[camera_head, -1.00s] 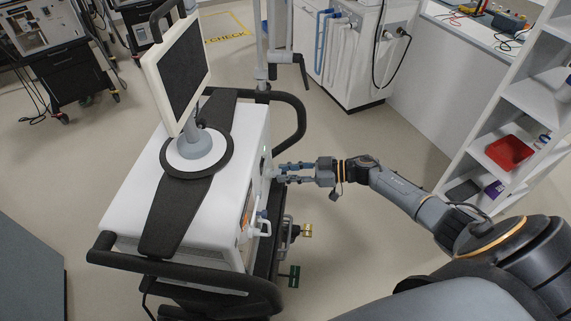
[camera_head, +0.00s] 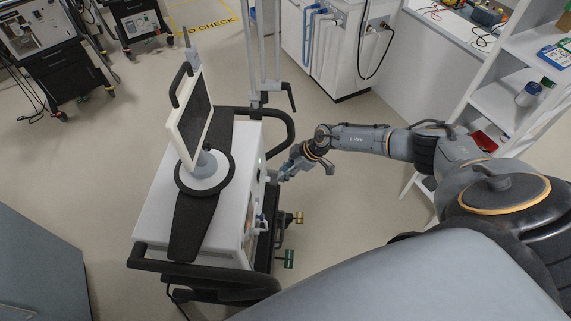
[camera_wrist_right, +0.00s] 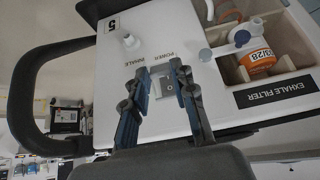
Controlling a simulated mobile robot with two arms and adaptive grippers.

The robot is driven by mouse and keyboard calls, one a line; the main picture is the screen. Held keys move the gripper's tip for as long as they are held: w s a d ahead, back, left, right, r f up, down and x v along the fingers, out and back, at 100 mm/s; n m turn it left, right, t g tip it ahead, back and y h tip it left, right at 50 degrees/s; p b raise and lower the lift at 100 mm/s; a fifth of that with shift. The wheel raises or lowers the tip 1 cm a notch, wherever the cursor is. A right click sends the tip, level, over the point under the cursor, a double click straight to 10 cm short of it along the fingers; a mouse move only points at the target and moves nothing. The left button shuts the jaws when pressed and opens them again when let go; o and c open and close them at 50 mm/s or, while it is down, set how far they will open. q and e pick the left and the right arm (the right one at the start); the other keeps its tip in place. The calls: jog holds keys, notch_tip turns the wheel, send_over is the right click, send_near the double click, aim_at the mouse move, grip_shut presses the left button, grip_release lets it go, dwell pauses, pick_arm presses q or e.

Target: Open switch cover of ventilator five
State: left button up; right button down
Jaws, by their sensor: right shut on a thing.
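Ventilator five (camera_head: 205,165), a white unit on a dark cart with a screen on top, stands in the middle of the head view. The wrist view shows its panel (camera_wrist_right: 108,55) with a "5" label and "POWER" and "INHALE" lettering. My right gripper (camera_head: 284,171) is at the ventilator's right side. In the wrist view its blue-grey fingers (camera_wrist_right: 161,80) are closed on the small grey switch cover (camera_wrist_right: 160,74) beside the "POWER" lettering. The fingers hide part of the cover, and I cannot tell how far it is raised. My left gripper is out of view.
A white port (camera_wrist_right: 131,41) and an exhale filter (camera_wrist_right: 258,58) in a recess flank the switch. A black handle (camera_head: 283,132) curves around the ventilator's far end. A white shelf (camera_head: 515,105) stands at right. Open floor lies between.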

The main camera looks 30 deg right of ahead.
aim_at(279, 175)
jog(key=r+g+h, duration=0.1)
jog(key=r+h, duration=0.1)
jog(key=w+a+r+g+h, duration=0.1)
jog(key=shift+g+h, duration=0.3)
jog(key=shift+w+a+r+g+h, duration=0.15)
jog(key=shift+a+r+g+h, duration=0.15)
jog(key=shift+r+g+h, duration=0.4)
jog(key=shift+w+a+r+g+h, duration=0.1)
jog(key=shift+a+r+g+h, duration=0.3)
jog(key=shift+h, duration=0.5)
jog(key=shift+d+f+b, duration=0.1)
jog(key=shift+b, duration=0.2)
jog(key=c, duration=1.1)
grip_release()
jog(key=shift+w+f, duration=0.1)
jog(key=r, duration=0.4)
jog(key=w+a+r, duration=0.1)
jog(key=r, duration=0.3)
jog(key=a+r, duration=0.1)
jog(key=r, duration=0.2)
jog(key=shift+w+r, duration=0.2)
jog(key=shift+r, duration=0.2)
